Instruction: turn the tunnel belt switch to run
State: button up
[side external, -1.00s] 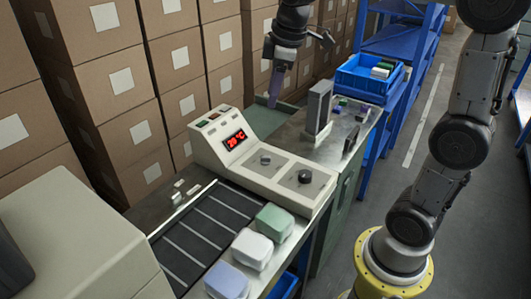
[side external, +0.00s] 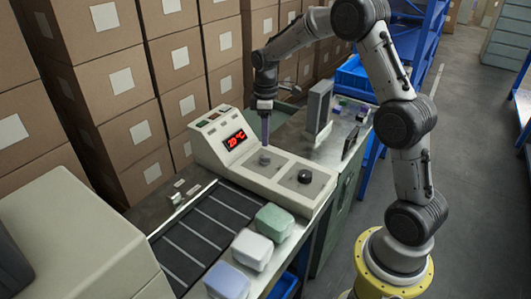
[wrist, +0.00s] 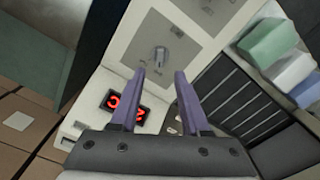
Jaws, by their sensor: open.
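The cream control console (side external: 240,176) carries a red lit display (side external: 235,140) and two round knobs on its sloping top. One knob (side external: 265,159) is nearer the display, and a darker knob (side external: 305,176) is farther right. Labels are too small to read, so I cannot tell which is the tunnel belt switch or its setting. My gripper (side external: 265,143) points down just above the knob nearer the display. In the wrist view, my open purple fingers (wrist: 160,75) are apart and empty, with that grey knob (wrist: 160,56) just beyond their tips.
A dark belt (side external: 205,232) lies left of the console, with green (side external: 274,222), white (side external: 252,250) and lilac (side external: 228,281) packs beside it. A grey upright block (side external: 318,108) stands behind the console. A blue bin (side external: 354,78) is farther back. Stacked cartons (side external: 120,80) line the left.

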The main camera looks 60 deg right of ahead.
aim_at(265, 156)
notch_tip(265, 156, down, 7)
jog(key=shift+f, duration=0.15)
jog(key=shift+c, duration=0.2)
grip_shut()
